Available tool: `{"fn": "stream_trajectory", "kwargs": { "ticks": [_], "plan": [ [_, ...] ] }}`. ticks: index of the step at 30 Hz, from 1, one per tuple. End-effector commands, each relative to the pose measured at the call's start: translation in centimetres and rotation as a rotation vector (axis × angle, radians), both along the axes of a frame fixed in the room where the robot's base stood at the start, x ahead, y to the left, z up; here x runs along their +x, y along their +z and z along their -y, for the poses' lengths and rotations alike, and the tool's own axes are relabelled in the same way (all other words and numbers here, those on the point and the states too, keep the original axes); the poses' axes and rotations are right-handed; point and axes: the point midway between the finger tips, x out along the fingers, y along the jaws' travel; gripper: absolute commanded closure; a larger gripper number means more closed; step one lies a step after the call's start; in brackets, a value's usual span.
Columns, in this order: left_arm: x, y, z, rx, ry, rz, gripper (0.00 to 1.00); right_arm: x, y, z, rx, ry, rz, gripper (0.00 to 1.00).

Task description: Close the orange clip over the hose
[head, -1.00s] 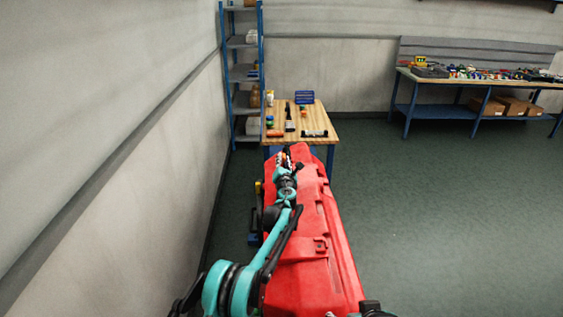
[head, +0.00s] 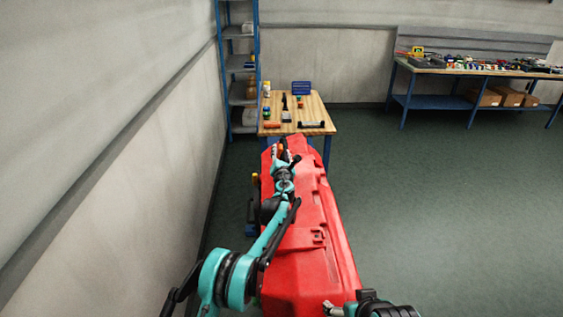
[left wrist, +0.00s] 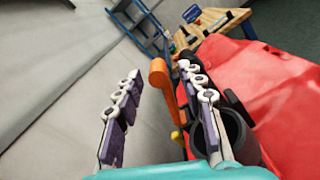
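The orange clip (left wrist: 159,78) stands upright beside the red scrubber tank in the left wrist view. A black hose end (left wrist: 238,135) shows as a dark round opening at the tank's side, partly behind a finger. My left gripper (left wrist: 160,90) is open, its two fingers wide apart. The clip appears between the fingers, nearer the right one; I cannot tell whether they touch. In the head view my left gripper (head: 284,150) is over the left far edge of the red tank (head: 318,237), with a small orange spot beside it.
A wooden table (head: 316,112) with tools and a blue bin (head: 301,88) stands beyond the tank. A blue-framed shelf (head: 238,70) is against the left wall. A long workbench (head: 470,72) stands at the back right. The floor at right is clear.

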Motion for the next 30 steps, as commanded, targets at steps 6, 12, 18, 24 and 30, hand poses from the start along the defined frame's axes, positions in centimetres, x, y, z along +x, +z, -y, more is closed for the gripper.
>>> {"fn": "stream_trajectory", "kwargs": {
  "ticks": [6,12,18,24,30],
  "plan": [
    [-4.2,0.1,0.0,0.000,-0.001,0.000,0.61,0.0,0.0,0.0,0.000,0.000,0.000,0.24],
    [-8.4,0.0,0.0,0.000,-0.001,0.000,0.61,0.0,0.0,0.0,0.000,0.000,0.000,0.24],
    [-10.6,0.0,0.0,0.000,-0.001,0.000,0.61,0.0,0.0,0.0,0.000,0.000,0.000,0.24],
    [-10.9,-0.1,0.0,0.000,0.000,0.000,0.61,0.0,0.0,0.0,0.000,0.000,0.000,0.24],
    [-10.9,0.1,-0.2,-0.008,0.002,-0.001,0.61,0.1,0.1,0.0,-0.003,0.000,0.001,0.45]
  ]
}}
